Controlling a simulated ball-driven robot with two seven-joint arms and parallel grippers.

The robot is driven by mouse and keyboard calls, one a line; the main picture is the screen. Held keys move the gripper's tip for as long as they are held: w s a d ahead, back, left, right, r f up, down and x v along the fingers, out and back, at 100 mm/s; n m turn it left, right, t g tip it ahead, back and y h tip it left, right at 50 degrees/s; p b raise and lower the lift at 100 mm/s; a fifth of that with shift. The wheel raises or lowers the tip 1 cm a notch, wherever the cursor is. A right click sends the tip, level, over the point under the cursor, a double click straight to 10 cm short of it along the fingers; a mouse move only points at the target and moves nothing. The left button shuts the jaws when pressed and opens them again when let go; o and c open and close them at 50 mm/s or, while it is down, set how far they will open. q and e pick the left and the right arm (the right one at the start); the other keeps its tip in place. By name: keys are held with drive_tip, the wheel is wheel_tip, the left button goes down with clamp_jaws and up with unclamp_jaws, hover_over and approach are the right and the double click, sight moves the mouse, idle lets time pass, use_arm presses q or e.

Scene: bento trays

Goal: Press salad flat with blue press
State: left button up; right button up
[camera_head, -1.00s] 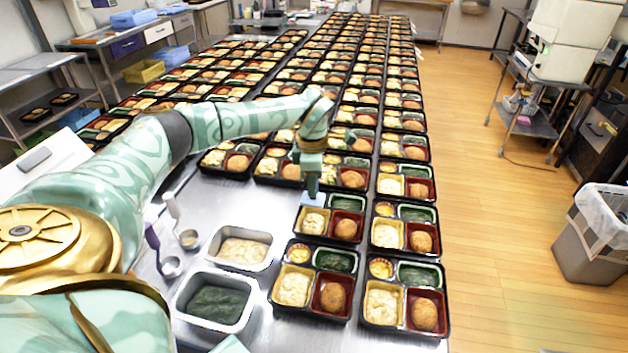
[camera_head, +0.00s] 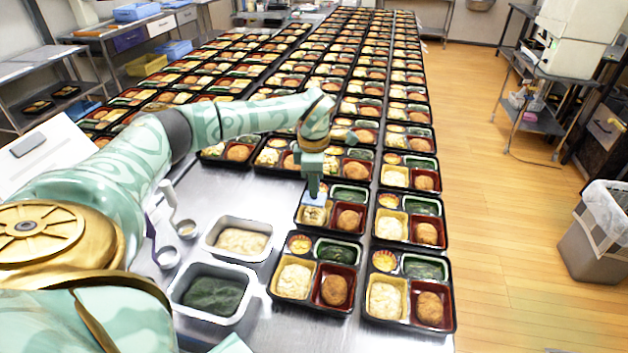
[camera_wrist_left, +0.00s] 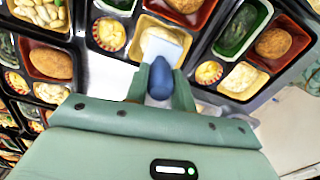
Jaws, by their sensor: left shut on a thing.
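My left gripper (camera_head: 313,178) is shut on the blue press (camera_head: 315,199). The press's dark blue handle (camera_wrist_left: 160,80) is between the fingers in the left wrist view, and its pale flat plate points away from me. The plate is over the pale salad (camera_head: 311,216) in the yellow compartment of a black bento tray (camera_head: 330,234). It hides part of that salad. I cannot tell whether the plate touches it. In the left wrist view, some salad (camera_wrist_left: 150,23) shows beyond the plate. My right gripper is not in view.
Filled bento trays stand close around, including one nearer (camera_head: 315,311) and one to the right (camera_head: 408,238). A metal pan of pale salad (camera_head: 237,258) and a pan of greens (camera_head: 243,310) stand on the steel table to the left, with two scoops (camera_head: 187,229) beside them.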

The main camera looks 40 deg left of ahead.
sight(314, 199)
use_arm(q)
drive_tip(key=shift+f+b, duration=0.9)
drive_tip(key=shift+f, duration=1.55)
clamp_jaws()
drive_tip(key=shift+f+p, duration=0.25)
drive_tip(key=shift+p, duration=0.2)
idle(0.9)
drive_tip(key=shift+f, duration=0.25)
idle(1.8)
drive_tip(key=shift+r, duration=0.1)
wheel_tip(314, 199, up, 8)
drive_tip(key=p, duration=0.7)
idle(0.4)
